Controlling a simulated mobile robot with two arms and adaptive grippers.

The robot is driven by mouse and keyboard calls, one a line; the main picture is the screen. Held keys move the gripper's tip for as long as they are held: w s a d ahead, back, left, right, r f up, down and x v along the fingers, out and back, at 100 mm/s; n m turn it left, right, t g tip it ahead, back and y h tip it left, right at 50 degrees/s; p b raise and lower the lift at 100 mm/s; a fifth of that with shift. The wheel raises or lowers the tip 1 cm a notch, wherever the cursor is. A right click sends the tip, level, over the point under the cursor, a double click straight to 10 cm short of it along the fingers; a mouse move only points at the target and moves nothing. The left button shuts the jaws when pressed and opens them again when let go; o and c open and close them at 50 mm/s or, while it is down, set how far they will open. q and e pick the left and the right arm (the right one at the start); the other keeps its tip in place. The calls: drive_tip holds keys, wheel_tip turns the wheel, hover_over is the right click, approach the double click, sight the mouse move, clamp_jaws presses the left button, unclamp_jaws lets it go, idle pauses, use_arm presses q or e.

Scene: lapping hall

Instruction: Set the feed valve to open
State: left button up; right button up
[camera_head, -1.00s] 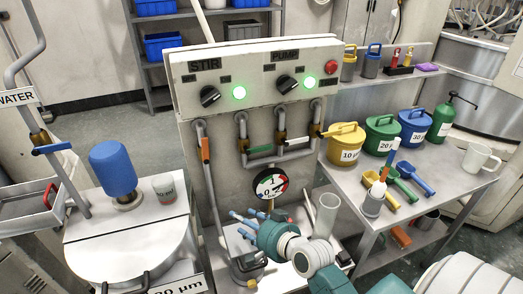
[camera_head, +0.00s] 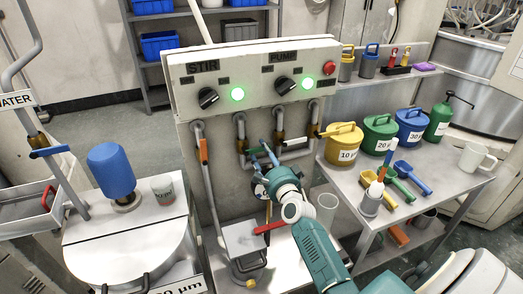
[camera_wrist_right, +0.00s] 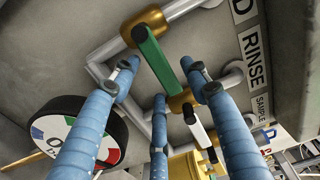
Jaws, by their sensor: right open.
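The valve with the green lever (camera_wrist_right: 156,58) has a brass body (camera_wrist_right: 146,27) on a grey pipe. Its lever points across that pipe. A label beside it is cut off to a final "D", so I cannot read it as feed for certain. My right gripper (camera_head: 264,156) is open in front of the pipes, its blue fingers partly hiding the green lever in the head view. In the wrist view the fingers of the right gripper (camera_wrist_right: 163,85) spread around the lever's free end; I cannot tell whether they touch it. My left gripper is not in view.
A valve with a white lever (camera_wrist_right: 200,128) sits close to the fingers. A round gauge (camera_wrist_right: 78,135) is close below the pipes. An orange-handled valve (camera_head: 203,151) is left and a yellow-handled one (camera_head: 331,131) right. The control box (camera_head: 255,75) overhangs above.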

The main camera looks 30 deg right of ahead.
drive_tip(key=shift+x, duration=1)
clamp_jaws()
